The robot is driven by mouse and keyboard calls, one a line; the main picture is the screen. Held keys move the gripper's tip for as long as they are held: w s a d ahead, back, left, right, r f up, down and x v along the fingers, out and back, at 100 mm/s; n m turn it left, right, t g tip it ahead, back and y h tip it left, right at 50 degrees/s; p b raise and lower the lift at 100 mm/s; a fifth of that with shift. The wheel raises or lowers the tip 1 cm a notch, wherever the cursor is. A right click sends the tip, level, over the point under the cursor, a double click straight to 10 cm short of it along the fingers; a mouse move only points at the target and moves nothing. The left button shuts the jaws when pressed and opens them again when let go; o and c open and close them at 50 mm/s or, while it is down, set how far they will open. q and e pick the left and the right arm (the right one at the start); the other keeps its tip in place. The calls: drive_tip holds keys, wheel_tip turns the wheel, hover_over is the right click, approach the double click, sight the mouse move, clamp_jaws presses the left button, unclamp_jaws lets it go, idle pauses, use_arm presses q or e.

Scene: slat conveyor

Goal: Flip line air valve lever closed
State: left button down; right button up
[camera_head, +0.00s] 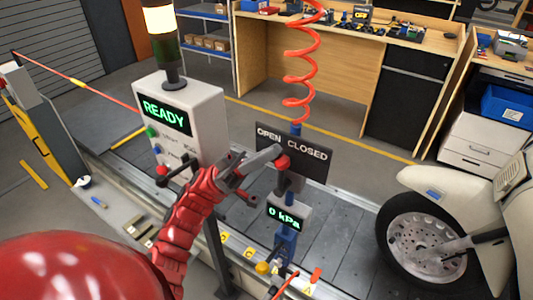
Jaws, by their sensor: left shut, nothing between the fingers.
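The air valve stands on a blue pipe (287,240) right of the control box. A dark sign (293,152) behind it reads OPEN on the left and CLOSED on the right. A red knob (283,162) shows at the valve, below the middle of the sign. My left gripper (272,156) is shut and empty, its grey fingers reaching from the left to beside the red knob. I cannot tell whether they touch it. The fingers and knob hide part of the valve, so the lever's exact angle is unclear. The gauge (287,215) below reads 0 kPa. My right gripper is not in view.
A control box (180,125) showing READY, with a signal lamp (161,25), stands left of the valve. A red coiled hose (300,60) hangs above it. A pale vehicle body with a wheel (425,245) is at right. The slat conveyor (340,220) runs behind the valve.

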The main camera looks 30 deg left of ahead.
use_arm(q)
drive_tip(key=shift+r, duration=0.1)
idle(0.4)
drive_tip(key=s+d+r, duration=0.2)
drive_tip(key=s+d, duration=0.1)
drive_tip(key=s, duration=0.4)
drive_tip(key=s+d+r+p, duration=0.1)
drive_tip(key=s+d+r, duration=0.1)
drive_tip(key=s, duration=0.5)
drive_tip(key=shift+s+d+r, duration=0.3)
drive_tip(key=shift+d+r, duration=0.05)
drive_tip(key=shift+d, duration=0.45)
